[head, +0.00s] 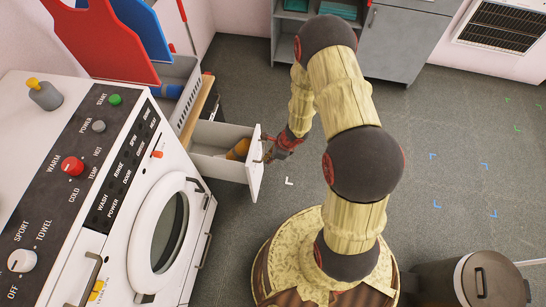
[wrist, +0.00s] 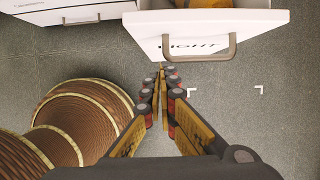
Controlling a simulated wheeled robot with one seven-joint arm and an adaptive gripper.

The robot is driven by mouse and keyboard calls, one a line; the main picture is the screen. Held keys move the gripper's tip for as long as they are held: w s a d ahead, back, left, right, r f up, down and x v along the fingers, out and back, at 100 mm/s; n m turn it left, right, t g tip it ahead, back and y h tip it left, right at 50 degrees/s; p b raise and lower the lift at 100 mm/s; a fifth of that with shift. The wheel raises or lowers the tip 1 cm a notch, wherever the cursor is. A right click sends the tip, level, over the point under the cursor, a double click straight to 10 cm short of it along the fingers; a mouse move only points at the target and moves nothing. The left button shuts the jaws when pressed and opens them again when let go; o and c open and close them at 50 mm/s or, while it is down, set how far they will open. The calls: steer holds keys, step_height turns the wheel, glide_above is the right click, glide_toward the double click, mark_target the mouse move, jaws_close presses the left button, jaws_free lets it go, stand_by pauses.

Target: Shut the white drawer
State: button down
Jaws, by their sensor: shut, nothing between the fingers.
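The white drawer (head: 257,172) stands pulled out from a low unit beside the washing machine, with its inside visible. An orange-brown item (head: 238,149) lies in it. In the wrist view the drawer front (wrist: 180,29) carries dark lettering, partly hidden by its grey-brown bar handle (wrist: 231,46). My gripper (head: 268,150) is at the outer face of the drawer front. In the wrist view my gripper (wrist: 162,70) is shut and empty, its tips at the front's lower edge, left of the handle's middle. I cannot tell whether they touch it.
The white washing machine (head: 165,235) with a round door stands at the left. Red (head: 100,40) and blue (head: 143,30) boards rise behind it. A grey cabinet (head: 405,40) is at the back. A dark bin (head: 480,280) stands front right.

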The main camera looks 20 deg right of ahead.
steer(key=shift+w+a+f, duration=0.1)
steer(key=shift+w+a, duration=0.5)
steer(key=shift+a, duration=0.25)
steer(key=shift+w+a+f, duration=0.1)
steer(key=shift+w+a, duration=0.5)
steer(key=shift+a, duration=0.25)
steer(key=w+a+p, duration=0.4)
steer(key=w+a, duration=0.3)
steer(key=a, duration=0.3)
steer(key=w+a+p, duration=0.4)
steer(key=w+a, duration=0.4)
steer(key=a, duration=0.3)
steer(key=shift+w+d, duration=0.1)
